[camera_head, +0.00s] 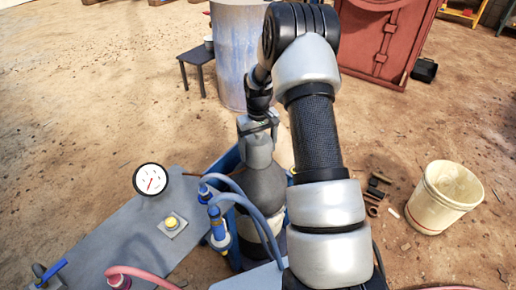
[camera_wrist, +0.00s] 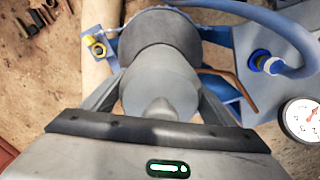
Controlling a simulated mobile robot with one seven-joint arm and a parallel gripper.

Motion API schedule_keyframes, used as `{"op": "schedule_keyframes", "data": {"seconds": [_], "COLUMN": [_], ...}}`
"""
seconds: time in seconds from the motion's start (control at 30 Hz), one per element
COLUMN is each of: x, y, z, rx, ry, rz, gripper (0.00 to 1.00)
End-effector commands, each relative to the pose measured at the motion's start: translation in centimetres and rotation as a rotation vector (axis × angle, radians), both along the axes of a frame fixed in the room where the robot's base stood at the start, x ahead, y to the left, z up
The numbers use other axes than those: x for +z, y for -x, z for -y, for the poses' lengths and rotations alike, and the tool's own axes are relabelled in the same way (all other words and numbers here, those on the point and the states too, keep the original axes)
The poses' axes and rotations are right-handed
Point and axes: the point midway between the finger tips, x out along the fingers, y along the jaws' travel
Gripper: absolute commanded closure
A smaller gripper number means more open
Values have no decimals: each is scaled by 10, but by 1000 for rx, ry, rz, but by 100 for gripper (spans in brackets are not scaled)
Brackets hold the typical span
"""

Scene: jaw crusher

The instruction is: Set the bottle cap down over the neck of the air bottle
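The bottle cap (camera_head: 258,155) is a light grey dome with a narrower top. It stands roughly upright over the dark grey air bottle (camera_head: 262,188), and the bottle's neck is hidden. I cannot tell whether the cap's rim touches the bottle's shoulder. My gripper (camera_head: 258,127) is above the bottle, with a finger on each side of the cap's upper part. In the wrist view the cap (camera_wrist: 160,88) fills the space between both fingers, which appear shut on it. The bottle's dark shoulder (camera_wrist: 158,38) shows beyond the cap, nearly in line with it.
The bottle stands in a blue frame (camera_head: 225,163) with blue hoses (camera_head: 250,205) close in front. A grey bench (camera_head: 130,235) with a gauge (camera_head: 150,180) lies to the left. A cream bucket (camera_head: 443,197) stands at right. A metal drum (camera_head: 238,55) is behind.

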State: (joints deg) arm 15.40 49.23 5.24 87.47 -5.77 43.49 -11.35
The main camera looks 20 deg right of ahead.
Motion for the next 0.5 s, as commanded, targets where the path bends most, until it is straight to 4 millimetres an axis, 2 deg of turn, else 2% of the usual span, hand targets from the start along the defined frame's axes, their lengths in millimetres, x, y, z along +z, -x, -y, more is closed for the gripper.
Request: {"op": "schedule_keyframes", "data": {"seconds": [0.03, 0.1, 0.37, 0.5], "x": [0, 0, 0, 9], "y": [0, 0, 1, 0], "z": [0, 0, 0, 0], "rx": [0, 0, 0, 0], "ry": [0, 0, 0, 0], "rz": [1, 0, -1, 0], "gripper": [12, 2, 2, 2]}}
